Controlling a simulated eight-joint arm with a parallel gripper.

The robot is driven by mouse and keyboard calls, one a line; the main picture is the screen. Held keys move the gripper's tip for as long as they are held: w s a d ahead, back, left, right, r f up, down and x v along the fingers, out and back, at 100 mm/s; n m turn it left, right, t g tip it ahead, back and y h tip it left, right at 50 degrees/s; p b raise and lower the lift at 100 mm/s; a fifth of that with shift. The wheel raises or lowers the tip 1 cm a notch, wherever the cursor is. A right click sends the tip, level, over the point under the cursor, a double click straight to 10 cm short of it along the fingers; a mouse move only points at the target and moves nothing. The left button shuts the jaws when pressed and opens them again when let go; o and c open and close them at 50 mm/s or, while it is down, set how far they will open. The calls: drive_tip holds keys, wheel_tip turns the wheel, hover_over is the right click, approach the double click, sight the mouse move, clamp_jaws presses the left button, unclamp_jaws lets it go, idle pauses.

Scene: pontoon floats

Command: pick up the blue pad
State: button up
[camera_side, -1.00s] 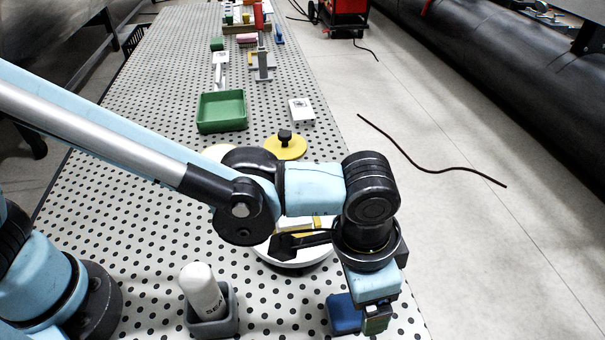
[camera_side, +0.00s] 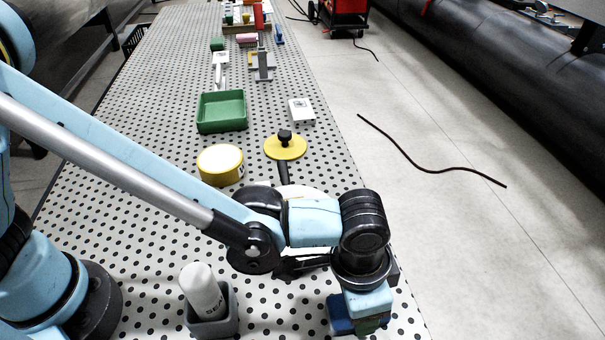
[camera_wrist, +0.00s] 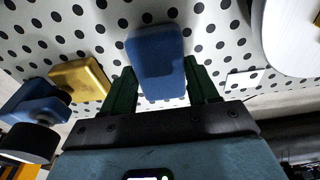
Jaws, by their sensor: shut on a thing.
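The blue pad (camera_wrist: 156,58) lies between the two green fingers of my gripper (camera_wrist: 160,85) in the wrist view, its far end reaching past the fingertips over the dotted table. In the side view the blue pad (camera_side: 340,314) shows at the left of my gripper (camera_side: 370,326), low at the near right of the table, partly hidden by the fingers. My gripper points down and is shut on the pad. I cannot tell any gap between pad and table.
In the wrist view a yellow block (camera_wrist: 80,80) and another blue object (camera_wrist: 35,98) stand to the left. In the side view a white bottle in a grey holder (camera_side: 208,300), a yellow-rimmed roll (camera_side: 220,165) and a green tray (camera_side: 222,112) stand on the table (camera_side: 110,220).

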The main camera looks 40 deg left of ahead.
drive_tip(key=shift+c, duration=0.7)
wheel_tip(320, 180, up, 10)
